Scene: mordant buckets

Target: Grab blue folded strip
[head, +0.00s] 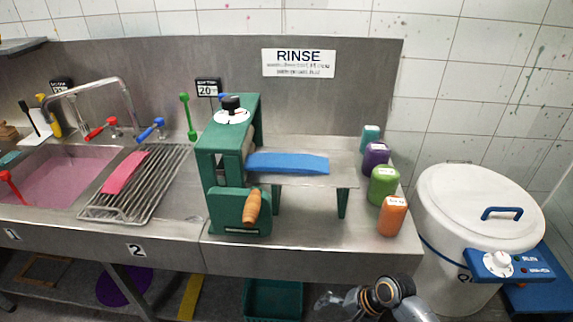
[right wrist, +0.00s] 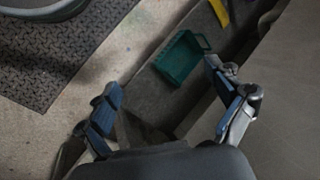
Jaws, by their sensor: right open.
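The blue folded strip (head: 288,163) lies flat on the metal outfeed shelf (head: 345,177) of the green hand-cranked roller press (head: 230,160), its left end close against the press. My right gripper (right wrist: 165,108) is open and empty in the right wrist view, its two fingers spread above the floor area. In the head view the right gripper (head: 338,302) shows at the bottom edge, below the counter front and well away from the strip. The strip is not in the right wrist view. My left gripper is not in view.
A wooden crank handle (head: 253,207) sticks out in front of the press. Several colored bottles, including an orange one (head: 392,215), line the shelf's right side. A white lidded bucket (head: 478,220) stands at right. A teal basket (right wrist: 183,58) sits below the counter.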

